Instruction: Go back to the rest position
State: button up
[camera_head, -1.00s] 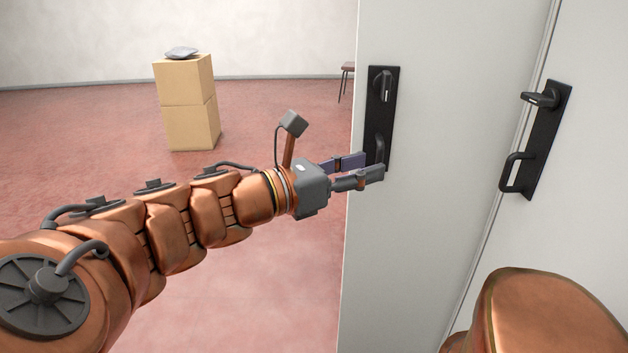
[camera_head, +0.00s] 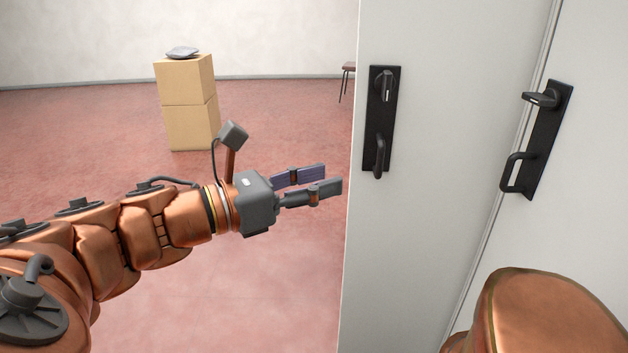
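My gripper (camera_head: 322,178) is in the middle of the head view, just left of the white door's edge. Its two fingers are apart with nothing between them, so it is open and empty. The white door (camera_head: 430,240) stands in front, with a black plate (camera_head: 384,118) that bears a latch knob and a pull handle (camera_head: 379,156). The gripper is clear of this handle, to its left and a little lower.
A second white panel (camera_head: 585,200) on the right has its own black handle plate (camera_head: 545,140). Two stacked cardboard boxes (camera_head: 188,100) with a grey parcel (camera_head: 182,53) on top stand at the back left. A stool (camera_head: 347,75) is partly hidden by the door.

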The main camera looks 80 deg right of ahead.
aim_at(365, 168)
jog(key=shift+w+a, duration=0.15)
dwell(0.7)
jog(key=shift+x, duration=4.4)
